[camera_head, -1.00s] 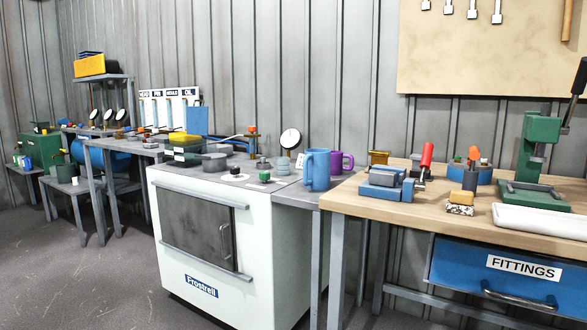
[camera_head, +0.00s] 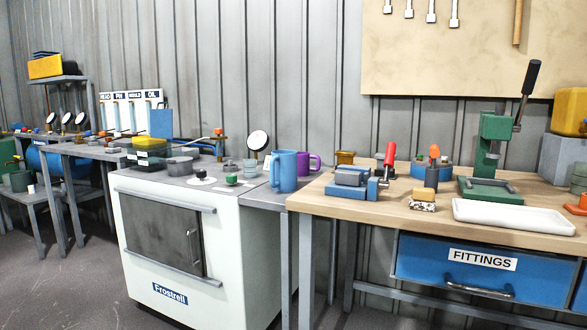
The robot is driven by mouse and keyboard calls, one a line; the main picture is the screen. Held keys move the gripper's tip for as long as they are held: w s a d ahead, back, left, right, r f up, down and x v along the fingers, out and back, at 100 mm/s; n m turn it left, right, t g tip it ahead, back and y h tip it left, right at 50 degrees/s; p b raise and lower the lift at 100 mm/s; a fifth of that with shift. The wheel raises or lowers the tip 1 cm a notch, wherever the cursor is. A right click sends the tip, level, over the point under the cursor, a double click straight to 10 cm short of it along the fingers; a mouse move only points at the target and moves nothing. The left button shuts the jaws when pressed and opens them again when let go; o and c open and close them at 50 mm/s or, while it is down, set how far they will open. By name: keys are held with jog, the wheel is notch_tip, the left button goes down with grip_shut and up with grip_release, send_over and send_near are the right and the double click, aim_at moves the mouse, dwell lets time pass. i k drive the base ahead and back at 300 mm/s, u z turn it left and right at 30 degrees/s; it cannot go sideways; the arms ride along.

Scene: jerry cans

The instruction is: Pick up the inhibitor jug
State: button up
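No label reading "inhibitor" can be made out. I cannot tell which, if either, is the inhibitor jug. My gripper is not in view.
The white Frostrell cabinet (camera_head: 182,258) stands left of the jugs. The wooden workbench (camera_head: 335,197) on the right carries a blue-grey vise (camera_head: 356,181), a green press (camera_head: 490,160) and a white tray (camera_head: 512,216). Open floor (camera_head: 80,295) lies at the lower left.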

aim_at(303, 158)
jog(key=u, duration=0.35)
jog(key=k, duration=0.9)
jog(key=u, duration=1.6)
jog(key=i, duration=2.05)
jog(key=z, duration=0.25)
jog(key=i, duration=1.3)
jog(key=z, duration=1.8)
jog(key=i, duration=0.85)
jog(key=z, duration=0.75)
